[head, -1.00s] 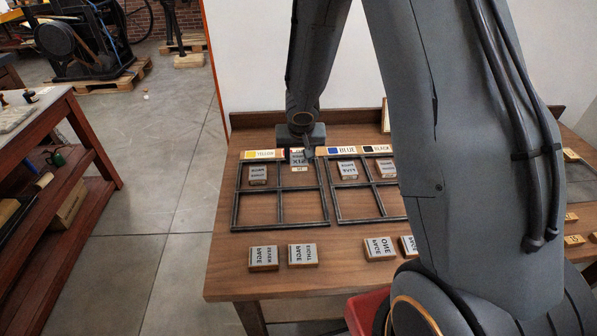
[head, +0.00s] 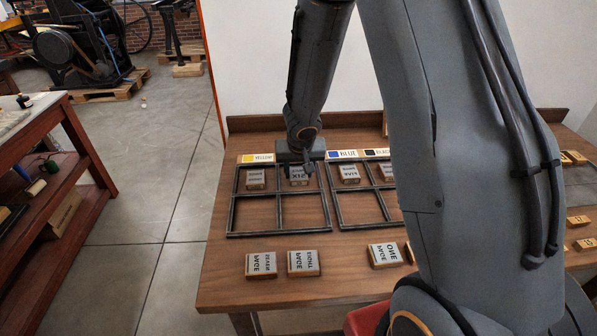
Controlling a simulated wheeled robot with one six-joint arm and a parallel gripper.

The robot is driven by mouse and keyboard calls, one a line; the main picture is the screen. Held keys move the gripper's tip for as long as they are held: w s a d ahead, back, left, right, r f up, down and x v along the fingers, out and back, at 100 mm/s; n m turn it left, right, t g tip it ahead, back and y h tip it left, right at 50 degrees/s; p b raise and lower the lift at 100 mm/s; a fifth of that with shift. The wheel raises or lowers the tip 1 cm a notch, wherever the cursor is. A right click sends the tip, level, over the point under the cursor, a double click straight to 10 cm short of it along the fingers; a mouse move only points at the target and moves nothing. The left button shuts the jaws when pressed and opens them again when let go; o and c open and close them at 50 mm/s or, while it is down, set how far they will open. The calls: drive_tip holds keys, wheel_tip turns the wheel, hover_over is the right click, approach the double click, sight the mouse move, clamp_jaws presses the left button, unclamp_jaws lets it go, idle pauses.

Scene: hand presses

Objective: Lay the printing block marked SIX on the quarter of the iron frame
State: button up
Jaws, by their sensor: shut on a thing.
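The SIX block (head: 299,178), a wooden block with a grey lettered face, is at the far right quarter of the left iron frame (head: 279,234). My gripper (head: 298,165) is shut on it from the far side and covers its back edge. I cannot tell whether the block rests on the table or hangs just above it. Another block (head: 256,179) lies in the frame's far left quarter. The frame's two near quarters are empty. A yellow label (head: 257,158) stands behind the frame.
A second iron frame (head: 370,223) with a blue label (head: 342,155) holds a FIVE block (head: 349,174) and another block (head: 386,172). SEVEN (head: 261,265), EIGHT (head: 303,263) and ONE (head: 383,256) blocks lie along the table's front.

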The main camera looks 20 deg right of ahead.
drive_tip(key=o, duration=1.1)
drive_tip(key=shift+r, duration=0.1)
drive_tip(key=d+p+v, duration=0.1)
drive_tip(key=p+v, duration=0.6)
drive_tip(key=v, duration=0.5)
drive_tip(key=s+r+n+g, duration=0.1)
drive_tip(key=s+r, duration=0.3)
drive_tip(key=s, duration=0.5)
drive_tip(key=s+r+n+g, duration=0.1)
drive_tip(key=s+r, duration=0.3)
drive_tip(key=s, duration=0.6)
drive_tip(key=shift+s+r+y, duration=0.2)
drive_tip(key=shift+s+y, duration=0.1)
drive_tip(key=shift+y, duration=0.1)
drive_tip(key=shift+a, duration=0.15)
